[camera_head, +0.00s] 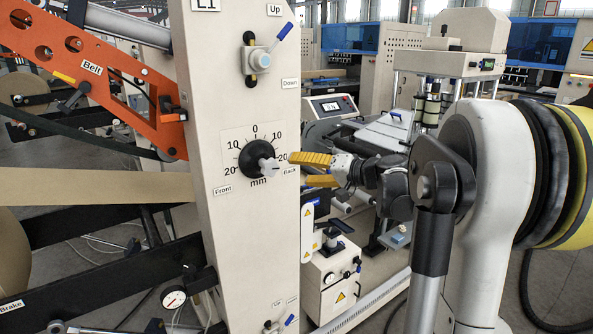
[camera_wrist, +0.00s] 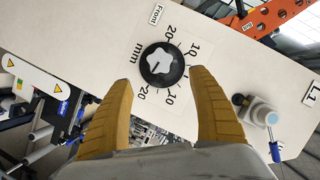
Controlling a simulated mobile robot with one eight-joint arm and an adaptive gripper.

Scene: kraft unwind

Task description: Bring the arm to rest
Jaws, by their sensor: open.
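My gripper (camera_head: 312,169) has yellow fingers and stands open and empty beside the beige machine post. In the head view its fingertips are just right of a black dial with a pale knob (camera_head: 262,163). In the wrist view my gripper (camera_wrist: 165,102) has its fingers spread, with the dial (camera_wrist: 161,65) in view beyond and between the tips. The fingers look apart from the knob, though the exact gap is hard to tell. My white arm (camera_head: 480,190) reaches in from the right of the head view.
A blue-handled toggle (camera_head: 262,58) sits on the post above the dial. An orange lever marked Belt (camera_head: 95,72) is at the left. A pressure gauge (camera_head: 174,298) and a white cabinet (camera_head: 335,280) stand low. A display panel (camera_head: 332,106) is behind the fingers.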

